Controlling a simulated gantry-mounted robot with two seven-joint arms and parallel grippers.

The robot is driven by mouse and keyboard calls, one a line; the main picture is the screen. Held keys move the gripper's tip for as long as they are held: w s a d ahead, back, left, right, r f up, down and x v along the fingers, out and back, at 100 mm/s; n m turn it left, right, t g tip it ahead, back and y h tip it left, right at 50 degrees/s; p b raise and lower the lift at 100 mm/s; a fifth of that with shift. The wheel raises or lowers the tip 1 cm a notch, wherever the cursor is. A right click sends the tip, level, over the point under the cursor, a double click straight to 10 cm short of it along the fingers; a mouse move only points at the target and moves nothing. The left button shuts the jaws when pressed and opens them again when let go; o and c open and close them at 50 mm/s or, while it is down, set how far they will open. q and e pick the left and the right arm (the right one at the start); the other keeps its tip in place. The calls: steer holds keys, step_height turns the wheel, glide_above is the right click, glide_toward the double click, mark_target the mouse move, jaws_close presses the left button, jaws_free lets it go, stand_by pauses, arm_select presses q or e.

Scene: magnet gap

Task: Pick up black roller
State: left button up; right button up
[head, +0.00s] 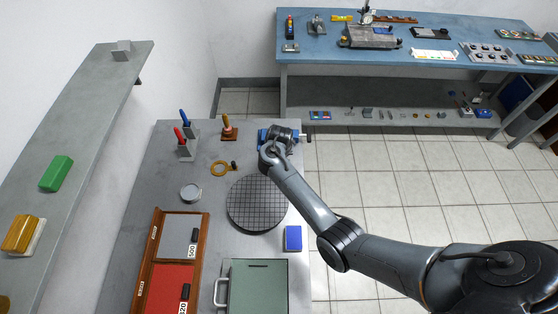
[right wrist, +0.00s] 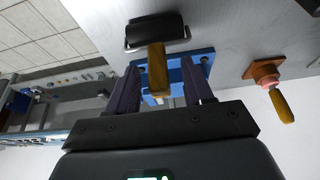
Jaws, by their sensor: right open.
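The black roller (right wrist: 155,30) shows in the right wrist view as a dark cylinder with a brown wooden handle (right wrist: 157,70). It lies at or on a blue stand (right wrist: 199,66) on the grey bench. My right gripper (right wrist: 161,67) is open, with one dark finger on either side of the handle. I cannot tell whether the fingers touch it. In the head view my right gripper (head: 283,139) is over the blue stand (head: 263,135) at the bench's back right, and it hides the roller. My left gripper is not in view.
A wooden-handled stamp (head: 228,130) and a rack with red and blue handles (head: 187,148) stand left of the gripper. The bench's right edge is close to my right arm.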

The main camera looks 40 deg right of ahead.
jaws_close()
stand_by(0.5)
steer(key=shift+r+p, duration=0.3)
steer(key=shift+r, duration=0.5)
step_height(320, 180, up, 3)
steer(key=shift+f+p, duration=0.1)
steer(key=shift+p, duration=0.35)
steer(key=s+d+r+p, duration=0.1)
steer(key=s+d+r, duration=0.4)
steer(key=d, duration=0.5)
steer(key=shift+s+r, duration=0.4)
steer(key=shift+r, duration=0.45)
steer(key=shift+d, duration=0.1)
